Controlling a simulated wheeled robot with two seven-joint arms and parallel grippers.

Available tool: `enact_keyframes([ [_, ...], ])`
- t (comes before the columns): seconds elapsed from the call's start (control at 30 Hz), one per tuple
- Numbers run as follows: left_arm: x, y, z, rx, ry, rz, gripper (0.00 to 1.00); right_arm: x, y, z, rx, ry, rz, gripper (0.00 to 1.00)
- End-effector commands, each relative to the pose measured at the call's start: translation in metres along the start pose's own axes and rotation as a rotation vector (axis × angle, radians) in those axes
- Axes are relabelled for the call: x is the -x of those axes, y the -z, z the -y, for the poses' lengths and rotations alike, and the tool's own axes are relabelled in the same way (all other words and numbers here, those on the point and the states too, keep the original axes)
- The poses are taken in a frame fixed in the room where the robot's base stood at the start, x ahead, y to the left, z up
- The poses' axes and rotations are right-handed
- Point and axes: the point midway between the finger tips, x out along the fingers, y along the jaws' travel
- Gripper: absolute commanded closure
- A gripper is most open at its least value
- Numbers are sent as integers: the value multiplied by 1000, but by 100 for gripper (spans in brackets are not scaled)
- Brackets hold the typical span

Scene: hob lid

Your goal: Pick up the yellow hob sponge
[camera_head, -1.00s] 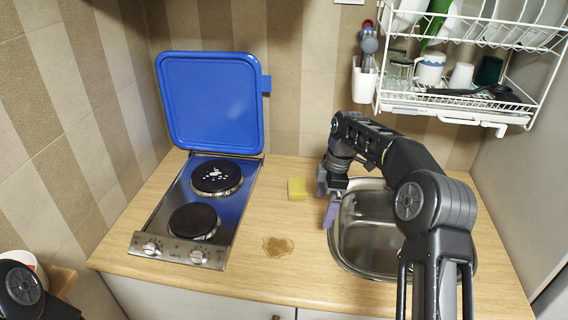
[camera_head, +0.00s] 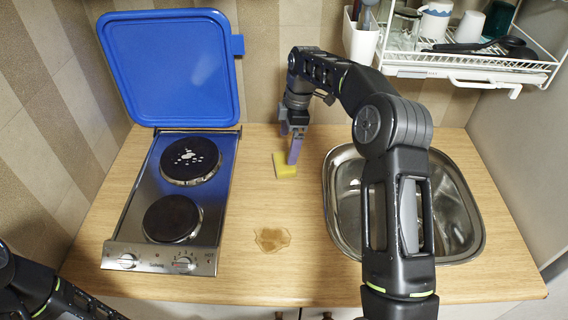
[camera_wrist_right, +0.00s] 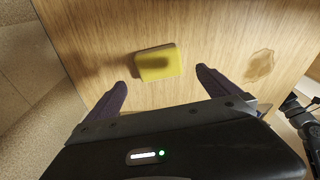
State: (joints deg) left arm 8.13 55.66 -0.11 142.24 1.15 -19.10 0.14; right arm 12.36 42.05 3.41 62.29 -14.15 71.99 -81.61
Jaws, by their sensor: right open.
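The yellow sponge (camera_head: 284,166) lies on the wooden counter between the hob and the sink. In the right wrist view the sponge (camera_wrist_right: 160,62) lies ahead of the fingertips, with a shadow over its left part. My right gripper (camera_head: 290,146) is close above the sponge, its purple fingers pointing down. In the wrist view the right gripper (camera_wrist_right: 160,78) is open and empty, with the sponge lined up with the gap between its fingers. My left arm shows at the lower left, but its gripper is not seen.
The hob (camera_head: 172,205) stands left, its blue lid (camera_head: 170,68) raised and white bits on the rear plate. A brown spill (camera_head: 271,239) lies on the counter (camera_head: 290,275). The sink (camera_head: 455,215) is at right, below a dish rack (camera_head: 470,68).

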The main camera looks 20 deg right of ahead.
Motion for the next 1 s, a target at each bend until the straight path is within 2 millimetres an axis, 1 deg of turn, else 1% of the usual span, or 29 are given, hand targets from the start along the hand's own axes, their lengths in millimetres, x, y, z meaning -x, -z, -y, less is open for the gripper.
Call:
enact_keyframes([
  [0.03,0,0,0,0,0,0,100,-6,0,0,0,2,1,0],
  [0.13,0,0,0,0,0,0,100,-15,0,0,-1,1,1,0],
  [0.43,0,0,0,0,0,0,100,-17,0,0,-1,0,0,0],
  [0.53,0,0,0,0,0,-1,100,-22,0,0,-1,2,0,0],
  [0.63,0,0,0,0,0,-1,100,-34,-1,0,-1,2,1,0],
  [0.7,-10,1,3,-1,-2,-3,100,-50,-2,-1,-1,2,1,0],
  [0.8,-18,1,4,-3,-4,-6,100,-64,-2,-1,-1,1,1,0],
  [0.9,-20,1,4,-3,-6,-8,100,-70,-2,-2,-1,-1,0,0],
  [1.0,-19,1,4,-4,-7,-9,100,-69,-1,-2,-1,-1,0,0],
])
